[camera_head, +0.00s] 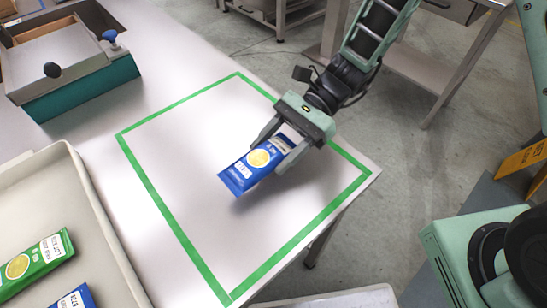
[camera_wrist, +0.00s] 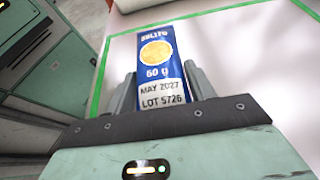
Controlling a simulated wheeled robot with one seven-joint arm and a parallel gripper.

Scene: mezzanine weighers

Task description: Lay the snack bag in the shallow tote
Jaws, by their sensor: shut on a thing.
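A blue snack bag (camera_head: 246,172) with a yellow round picture is held in my gripper (camera_head: 277,151), over the green-taped square on the table. In the wrist view the bag (camera_wrist: 158,60) sits between the two fingers of my gripper (camera_wrist: 161,92), its printed label facing the camera. The bag appears to be off the table, though the gap is hard to judge. A shallow beige tote (camera_head: 96,208) stands at the lower left, partly cut off by the frame. Inside it lie a green bag (camera_head: 36,262) and, at the frame's edge, a blue bag (camera_head: 74,299).
A teal-sided weigher (camera_head: 85,88) with knobs stands at the upper left of the table. The green tape (camera_head: 163,206) marks a square with bare table inside. The table's right edge drops to the floor. A yellow sign (camera_head: 521,158) is at the far right.

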